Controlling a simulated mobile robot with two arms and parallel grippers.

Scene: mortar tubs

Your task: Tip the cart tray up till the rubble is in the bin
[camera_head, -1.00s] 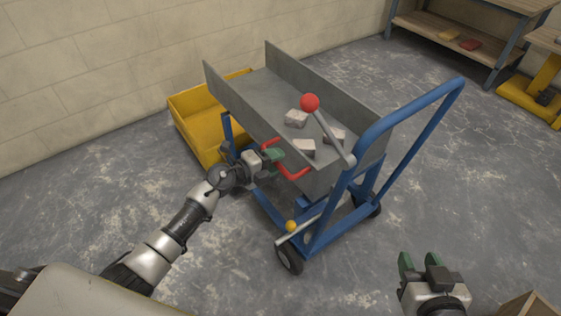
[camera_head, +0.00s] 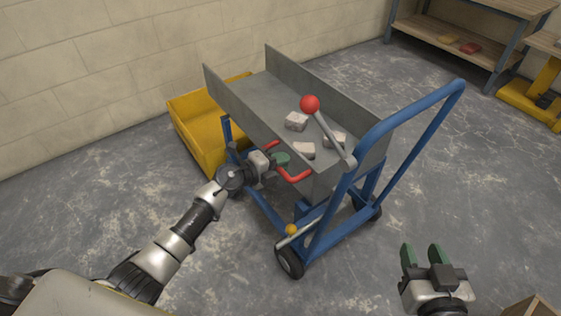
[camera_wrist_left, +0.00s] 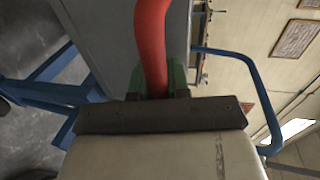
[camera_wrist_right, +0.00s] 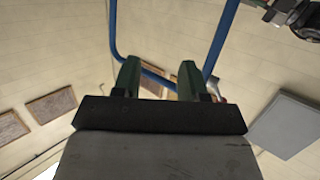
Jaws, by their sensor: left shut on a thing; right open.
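The grey cart tray (camera_head: 268,92) sits on a blue wheeled frame and holds 3 pieces of rubble (camera_head: 297,121) near its handle end. The yellow bin (camera_head: 196,136) stands on the floor at the tray's far left end, partly hidden by it. My left gripper (camera_head: 284,160) is shut on the red handle (camera_head: 296,176) on the tray's near side. The red handle also runs between the green fingers in the left wrist view (camera_wrist_left: 152,45). My right gripper (camera_head: 422,254) is open and empty, apart from the cart at lower right.
A lever with a red knob (camera_head: 310,104) rises by the blue push bar (camera_head: 428,96). A yellow knob (camera_head: 291,229) sits low near a wheel (camera_head: 289,262). A shelf (camera_head: 452,48) stands at the back right.

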